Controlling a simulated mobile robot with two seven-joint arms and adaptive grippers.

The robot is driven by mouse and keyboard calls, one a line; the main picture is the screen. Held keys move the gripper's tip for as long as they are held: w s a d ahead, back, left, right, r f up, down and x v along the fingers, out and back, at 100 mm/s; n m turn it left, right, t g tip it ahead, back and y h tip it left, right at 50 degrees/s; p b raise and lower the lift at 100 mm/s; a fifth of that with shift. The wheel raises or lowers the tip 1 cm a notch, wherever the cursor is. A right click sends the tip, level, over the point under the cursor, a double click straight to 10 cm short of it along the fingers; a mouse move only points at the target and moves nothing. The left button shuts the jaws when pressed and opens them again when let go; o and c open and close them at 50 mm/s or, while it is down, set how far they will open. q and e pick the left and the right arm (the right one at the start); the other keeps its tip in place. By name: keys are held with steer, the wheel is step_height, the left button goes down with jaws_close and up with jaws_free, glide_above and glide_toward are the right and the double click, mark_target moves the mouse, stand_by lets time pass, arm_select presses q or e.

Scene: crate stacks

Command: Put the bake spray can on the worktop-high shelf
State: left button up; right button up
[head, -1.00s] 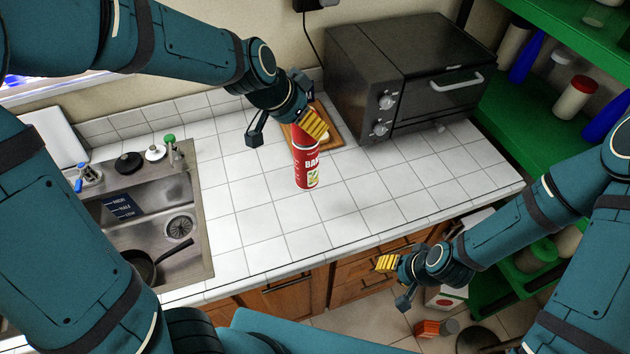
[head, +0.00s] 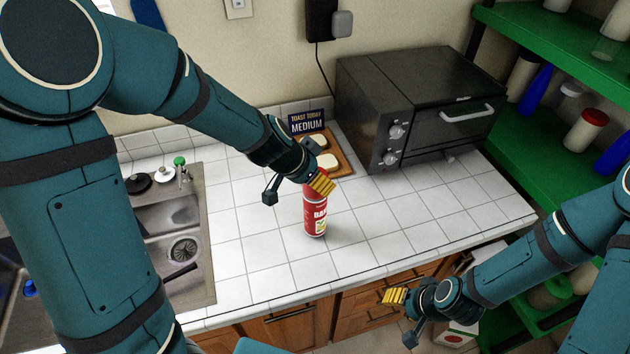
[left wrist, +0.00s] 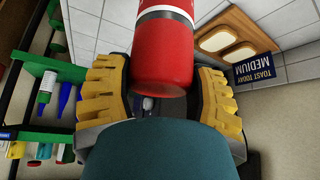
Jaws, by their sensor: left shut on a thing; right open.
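The red bake spray can (head: 315,218) is upright over the white tiled worktop (head: 262,245), in front of the toaster oven. I cannot tell whether its base touches the tiles. My left gripper (head: 316,184) is shut on the upper part of the can. In the left wrist view the can (left wrist: 165,60) sits between the yellow finger pads of this gripper (left wrist: 163,92). The green shelf (head: 520,150) at about worktop height is on the right, past the oven. My right gripper (head: 400,315) is open and empty, in front of the worktop's front edge.
The black toaster oven (head: 415,105) stands between the can and the shelf. A red-lidded jar (head: 586,132) and blue bottles stand on that shelf. Behind the can are a toast board (head: 340,160) and a sign (head: 307,122). The sink (head: 160,235) is at left.

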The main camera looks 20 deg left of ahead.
arm_select(q)
steer(key=shift+f, duration=0.35)
steer(key=o, duration=0.9)
steer(key=shift+f, duration=0.2)
steer(key=o, duration=0.4)
steer(key=shift+r, duration=0.1)
